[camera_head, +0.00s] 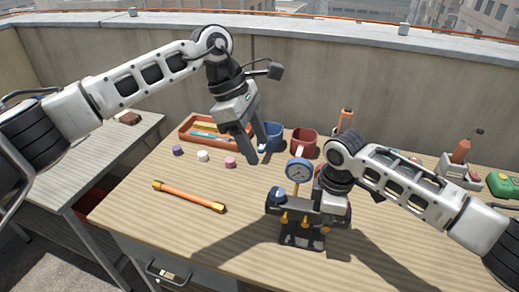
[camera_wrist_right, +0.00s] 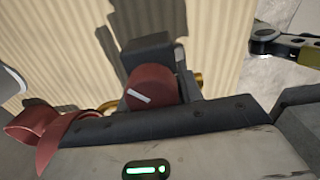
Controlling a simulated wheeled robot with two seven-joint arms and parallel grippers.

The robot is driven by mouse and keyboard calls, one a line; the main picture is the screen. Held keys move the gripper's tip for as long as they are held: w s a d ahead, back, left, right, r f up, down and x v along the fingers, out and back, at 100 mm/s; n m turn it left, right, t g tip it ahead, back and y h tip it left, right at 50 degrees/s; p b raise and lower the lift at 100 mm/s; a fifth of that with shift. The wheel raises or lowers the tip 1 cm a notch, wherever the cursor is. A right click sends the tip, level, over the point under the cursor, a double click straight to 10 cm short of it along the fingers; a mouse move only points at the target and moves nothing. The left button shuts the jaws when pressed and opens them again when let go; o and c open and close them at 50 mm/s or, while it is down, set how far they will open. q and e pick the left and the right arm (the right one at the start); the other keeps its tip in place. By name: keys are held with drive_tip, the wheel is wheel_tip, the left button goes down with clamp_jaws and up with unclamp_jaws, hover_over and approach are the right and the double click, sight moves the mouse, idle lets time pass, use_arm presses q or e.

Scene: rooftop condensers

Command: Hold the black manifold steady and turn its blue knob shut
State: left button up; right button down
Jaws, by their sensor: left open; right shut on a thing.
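The black manifold (camera_head: 301,238) stands upright on the wooden table, with brass fittings on its front and a round blue-rimmed gauge (camera_head: 299,171) above. Its blue knob (camera_head: 277,194) is at its left end. My right gripper (camera_head: 326,205) is shut on the manifold's right part; its fingertips are mostly hidden. In the right wrist view, a red knob (camera_wrist_right: 151,88) with a white line sits on the black block (camera_wrist_right: 148,52), close to the gripper. My left gripper (camera_head: 257,155) is open and empty, above the table, up and left of the blue knob and apart from it.
An orange bar (camera_head: 189,197) lies left of the manifold. Small caps, an orange tray (camera_head: 190,137), a blue mug (camera_head: 273,133) and a red mug (camera_head: 303,142) stand behind. A green case (camera_head: 503,184) is at far right. The table between bar and manifold is clear.

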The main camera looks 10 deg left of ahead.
drive_tip(key=shift+c, duration=2)
unclamp_jaws()
wheel_tip(320, 180, up, 7)
drive_tip(key=p, duration=0.6)
drive_tip(key=shift+f, duration=0.15)
drive_tip(key=shift+r, duration=0.35)
drive_tip(key=shift+r+b, duration=0.3)
drive_tip(key=shift+r, duration=0.55)
